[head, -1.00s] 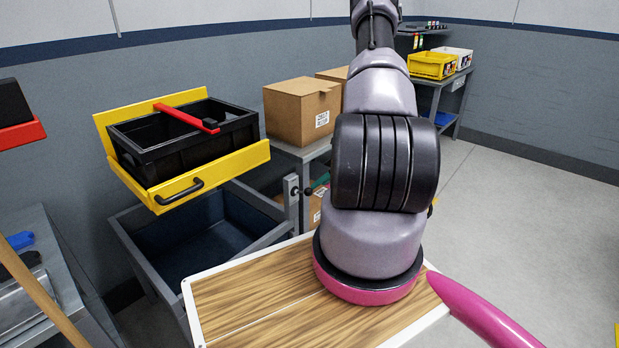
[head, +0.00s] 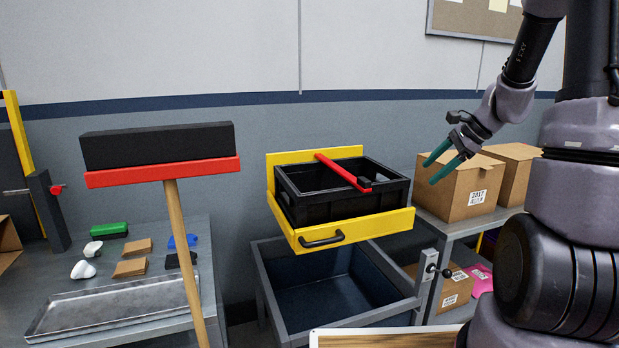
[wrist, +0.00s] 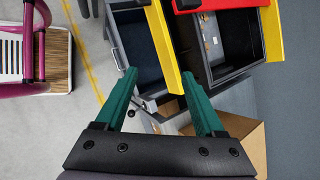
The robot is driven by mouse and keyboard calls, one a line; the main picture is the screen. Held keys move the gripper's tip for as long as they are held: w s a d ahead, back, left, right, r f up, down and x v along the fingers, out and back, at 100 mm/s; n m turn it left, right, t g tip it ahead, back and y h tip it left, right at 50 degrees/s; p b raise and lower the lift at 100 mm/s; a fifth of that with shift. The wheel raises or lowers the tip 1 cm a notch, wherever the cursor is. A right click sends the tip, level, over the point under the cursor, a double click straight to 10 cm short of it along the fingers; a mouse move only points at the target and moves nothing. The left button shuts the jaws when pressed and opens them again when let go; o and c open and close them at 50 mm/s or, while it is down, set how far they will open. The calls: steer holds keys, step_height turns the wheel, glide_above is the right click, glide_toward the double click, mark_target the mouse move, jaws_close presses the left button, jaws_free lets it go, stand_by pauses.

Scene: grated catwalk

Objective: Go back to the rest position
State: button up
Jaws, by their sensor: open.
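My gripper (head: 446,163) is open, with two green fingers and nothing between them in the head view. It is raised in front of the cardboard box with a label (head: 462,190), to the right of the yellow tray (head: 375,226). The wrist view looks down past the open fingers (wrist: 165,100) toward the yellow tray edge (wrist: 163,45) and the black crate (wrist: 237,72). I cannot tell from these views whether a finger touches the cardboard box.
The black crate (head: 310,208) sits in the yellow tray with a red bar (head: 340,170) across it. A grey bin (head: 345,300) stands below. A broom (head: 165,170) stands upright at left, before a workbench (head: 205,265) with small items. A second cardboard box (head: 516,172) is behind my arm.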

steer(key=s+a+r+n+t+h, duration=0.1)
steer(key=s+a+r+n+h, duration=0.1)
steer(key=s+a+r+n, duration=0.2)
steer(key=s+a+r+n+t+h, duration=0.1)
steer(key=s+a+r+n, duration=0.3)
steer(key=s+r+n, duration=0.5)
steer(key=s+r+h, duration=0.1)
steer(key=s+r, duration=0.2)
steer(key=s, duration=0.5)
steer(key=shift+r+t, duration=0.35)
steer(key=shift+t, duration=0.05)
